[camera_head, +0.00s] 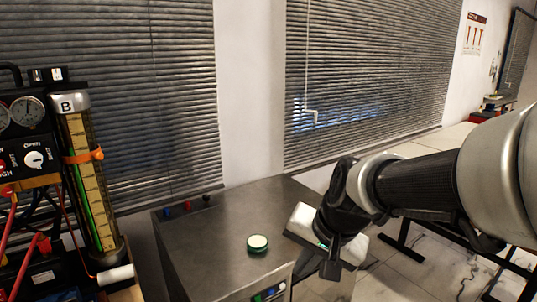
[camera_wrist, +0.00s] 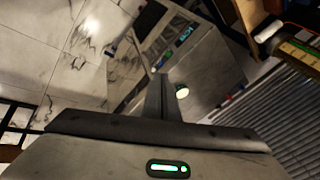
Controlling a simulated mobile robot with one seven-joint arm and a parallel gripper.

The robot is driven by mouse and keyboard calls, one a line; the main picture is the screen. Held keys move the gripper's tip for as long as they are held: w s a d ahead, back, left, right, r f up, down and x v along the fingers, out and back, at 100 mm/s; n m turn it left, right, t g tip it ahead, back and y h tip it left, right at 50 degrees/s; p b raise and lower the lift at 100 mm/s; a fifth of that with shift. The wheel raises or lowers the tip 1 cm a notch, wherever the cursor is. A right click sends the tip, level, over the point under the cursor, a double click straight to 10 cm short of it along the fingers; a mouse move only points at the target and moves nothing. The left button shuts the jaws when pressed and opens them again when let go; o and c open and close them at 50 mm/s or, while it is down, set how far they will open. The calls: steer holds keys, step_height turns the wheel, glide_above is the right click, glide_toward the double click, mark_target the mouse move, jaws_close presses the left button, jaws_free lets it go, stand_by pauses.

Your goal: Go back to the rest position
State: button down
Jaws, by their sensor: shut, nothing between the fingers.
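My gripper (camera_wrist: 168,97) shows in the wrist view with its two fingers together and nothing between them. In the head view my arm comes in from the right, and my gripper (camera_head: 330,266) points down near the right edge of a grey metal cabinet (camera_head: 205,250). A round green and white button (camera_head: 257,243) sits on the cabinet top, left of my gripper and apart from it. The button also shows in the wrist view (camera_wrist: 182,91), close to the fingertips in the picture; I cannot tell the distance. The gripper's fingertips are partly hidden in the head view.
A gauge rig with dials (camera_head: 28,112) and a tall tube marked B (camera_head: 88,170) with an orange clamp (camera_head: 84,156) stands at left. Blinds (camera_head: 370,70) cover the wall behind. A light table (camera_head: 440,141) stands behind my arm. Marble floor (camera_head: 400,275) is open at lower right.

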steer(key=s+d+r+n+t+h, duration=0.1)
steer(key=s+d+r+n, duration=0.1)
steer(key=s+d, duration=0.3)
steer(key=s+d+r+n+h, duration=0.2)
steer(key=s+r+n, duration=0.1)
steer(key=s, duration=0.4)
step_height(320, 180, up, 13)
steer(key=p, duration=1.3)
steer(key=shift+s, duration=0.35)
